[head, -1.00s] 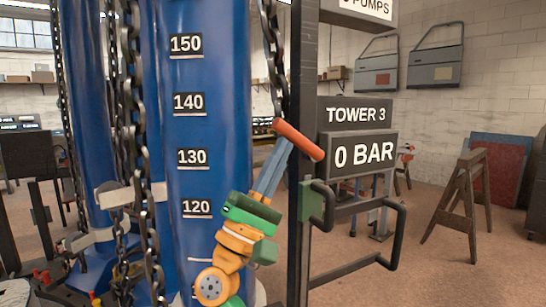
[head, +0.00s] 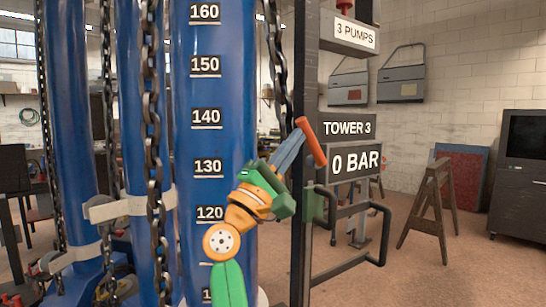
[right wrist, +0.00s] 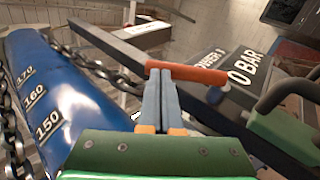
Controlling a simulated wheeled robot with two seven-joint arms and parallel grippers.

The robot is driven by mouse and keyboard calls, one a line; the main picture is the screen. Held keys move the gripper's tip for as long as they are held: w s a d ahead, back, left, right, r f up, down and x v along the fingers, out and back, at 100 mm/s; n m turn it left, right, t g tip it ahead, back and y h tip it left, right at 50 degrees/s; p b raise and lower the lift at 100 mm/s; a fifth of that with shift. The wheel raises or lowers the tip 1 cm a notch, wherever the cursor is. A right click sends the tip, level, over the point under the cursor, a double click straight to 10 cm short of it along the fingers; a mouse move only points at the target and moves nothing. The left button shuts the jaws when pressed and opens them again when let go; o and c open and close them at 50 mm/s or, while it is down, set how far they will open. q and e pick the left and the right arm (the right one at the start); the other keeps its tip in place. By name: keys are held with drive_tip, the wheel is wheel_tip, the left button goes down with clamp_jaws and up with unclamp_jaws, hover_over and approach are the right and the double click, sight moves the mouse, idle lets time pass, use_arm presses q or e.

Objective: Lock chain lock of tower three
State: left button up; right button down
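The orange-red lever handle (head: 311,142) of the chain lock is beside the dark post (head: 305,200) of tower three, left of the "TOWER 3" sign (head: 347,128). It is tilted, upper end left, lower end right. My right gripper (head: 301,132) reaches up from below with its blue-grey fingers close together at the handle. In the right wrist view the handle (right wrist: 187,73) lies across the tips of the fingers (right wrist: 163,80), which look shut on it. A dark chain (head: 278,70) hangs above, along the blue cylinder. The lock body is not clearly visible. My left gripper is not in view.
The blue scaled cylinder (head: 210,90) stands left of my right arm, with another hanging chain (head: 151,120) further left. A "0 BAR" display (head: 352,162) and black bent-tube handles (head: 375,235) are close on the right. A wooden trestle (head: 432,200) stands behind on open floor.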

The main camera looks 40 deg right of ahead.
sight(307, 130)
drive_tip(key=shift+m+g+y, duration=0.3)
drive_tip(key=shift+m+y, duration=0.1)
drive_tip(key=shift+y, duration=0.4)
drive_tip(key=shift+s+x, duration=0.2)
drive_tip(key=shift+x, duration=0.9)
drive_tip(key=shift+s+x, duration=0.2)
drive_tip(key=shift+x, duration=0.95)
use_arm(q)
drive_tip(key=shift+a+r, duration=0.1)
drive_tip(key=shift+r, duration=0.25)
use_arm(e)
drive_tip(key=shift+d+r, duration=0.15)
drive_tip(key=shift+r, duration=0.2)
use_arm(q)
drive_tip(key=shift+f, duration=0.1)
